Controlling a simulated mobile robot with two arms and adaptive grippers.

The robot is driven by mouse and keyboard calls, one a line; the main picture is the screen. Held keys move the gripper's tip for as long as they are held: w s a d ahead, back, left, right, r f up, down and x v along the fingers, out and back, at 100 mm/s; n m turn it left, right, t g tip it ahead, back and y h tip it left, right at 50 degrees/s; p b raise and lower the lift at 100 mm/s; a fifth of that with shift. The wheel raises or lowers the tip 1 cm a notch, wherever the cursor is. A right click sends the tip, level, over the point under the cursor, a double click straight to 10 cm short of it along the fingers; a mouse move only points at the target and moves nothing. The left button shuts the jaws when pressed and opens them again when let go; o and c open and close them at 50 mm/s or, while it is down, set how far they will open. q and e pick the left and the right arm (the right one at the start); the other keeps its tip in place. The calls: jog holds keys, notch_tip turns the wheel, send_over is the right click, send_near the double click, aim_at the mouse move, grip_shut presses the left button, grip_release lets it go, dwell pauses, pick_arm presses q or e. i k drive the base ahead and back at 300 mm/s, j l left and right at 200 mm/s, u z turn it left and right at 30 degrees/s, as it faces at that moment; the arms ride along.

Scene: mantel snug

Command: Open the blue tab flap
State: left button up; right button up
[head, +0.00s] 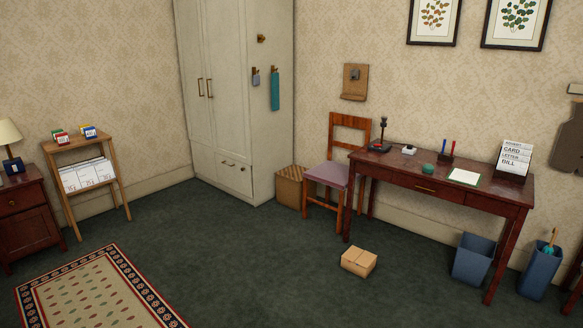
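No flap with a blue tab can be made out for certain. A closed-looking cardboard box (358,263) sits on the green carpet right of centre, with a seam across its top; no blue tab is clear on it. Two small coloured boxes stand on the wooden stand at the left: one with red and green (61,138), one with blue and yellow (89,132). They are too small to tell whether either has a flap. Neither of my grippers is in view.
A dark red desk (440,185) and a wooden chair (325,178) stand right of centre. Two blue bins (473,260) are by the desk. A larger carton (290,190) is beside the wardrobe (235,100). A rug (95,290) lies front left; the middle floor is clear.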

aim_at(366, 257)
jog(key=i, duration=0.8)
jog(key=i+j+z, duration=0.1)
jog(key=i, duration=0.65)
jog(key=i+j, duration=0.15)
jog(key=i, duration=0.65)
